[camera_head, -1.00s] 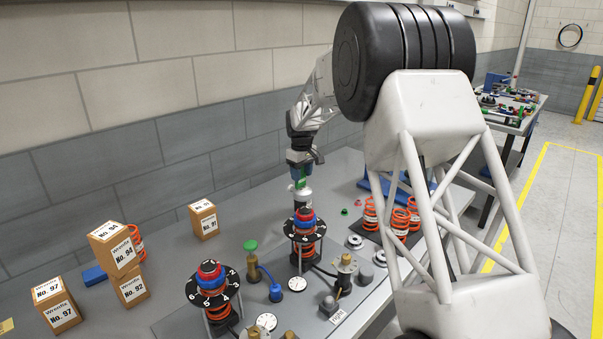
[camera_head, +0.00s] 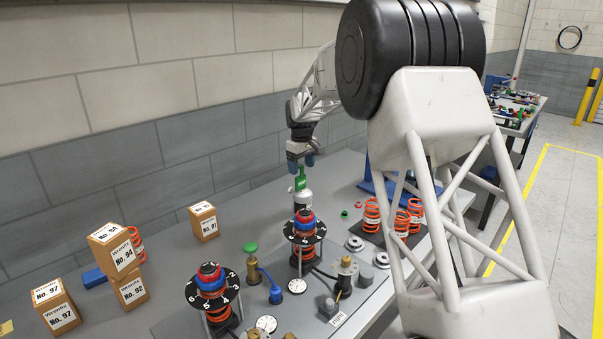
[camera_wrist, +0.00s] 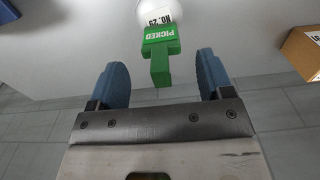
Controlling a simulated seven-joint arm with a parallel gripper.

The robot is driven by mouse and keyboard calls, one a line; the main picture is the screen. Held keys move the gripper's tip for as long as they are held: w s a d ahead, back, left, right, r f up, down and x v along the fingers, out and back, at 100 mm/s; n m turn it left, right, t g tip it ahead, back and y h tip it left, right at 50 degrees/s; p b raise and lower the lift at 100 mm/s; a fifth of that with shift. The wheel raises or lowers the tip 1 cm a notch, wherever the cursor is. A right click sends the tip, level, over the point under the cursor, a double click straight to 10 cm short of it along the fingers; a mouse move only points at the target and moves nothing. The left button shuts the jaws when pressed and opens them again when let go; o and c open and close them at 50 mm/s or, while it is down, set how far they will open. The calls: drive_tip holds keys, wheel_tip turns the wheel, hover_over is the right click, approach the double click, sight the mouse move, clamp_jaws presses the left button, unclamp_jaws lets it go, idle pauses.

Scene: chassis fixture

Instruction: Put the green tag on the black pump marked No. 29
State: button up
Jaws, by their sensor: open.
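The green tag (camera_wrist: 160,52) reads PICKED and sits at the No. 29 label of a pale, rounded body (camera_wrist: 158,10) in the wrist view. In the head view the tag (camera_head: 299,179) is at the top of a silver-white cylinder (camera_head: 303,199), which stands upright behind the near spring unit. This body looks pale, not black. My gripper (camera_wrist: 160,72) is open, its blue fingers apart on both sides of the tag's stem with gaps, not touching it. In the head view my gripper (camera_head: 301,163) is just above the tag.
Boxes marked No. 94 (camera_head: 114,250), No. 92 (camera_head: 131,290), No. 97 (camera_head: 57,306) and No. 91 (camera_head: 204,221) stand at left. A spring unit with a numbered dial (camera_head: 305,232) stands close in front of the cylinder. Orange springs (camera_head: 403,222) are at right. The wall is behind.

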wheel_tip(320, 180, up, 8)
drive_tip(key=shift+r, duration=0.25)
idle(0.5)
idle(0.4)
drive_tip(key=s+d+r+m, duration=0.2)
drive_tip(key=s+d+r, duration=0.15)
drive_tip(key=s, duration=0.65)
drive_tip(key=s+d+r+m+t, duration=0.15)
drive_tip(key=s+d, duration=0.35)
drive_tip(key=s, duration=0.5)
drive_tip(key=s+d+r+m, duration=0.1)
drive_tip(key=s+d+r, duration=0.25)
drive_tip(key=s, duration=0.75)
drive_tip(key=s+d+f+m, duration=0.1)
drive_tip(key=s+d+f, duration=0.1)
drive_tip(key=s, duration=0.8)
drive_tip(key=s+d+f+m, duration=0.2)
drive_tip(key=s+f, duration=0.3)
drive_tip(key=s, duration=0.6)
drive_tip(key=s+d+f+m+t, duration=0.1)
drive_tip(key=s+d+f, duration=0.1)
drive_tip(key=s, duration=0.9)
drive_tip(key=shift+f+m, duration=0.35)
drive_tip(key=shift+f, duration=0.5)
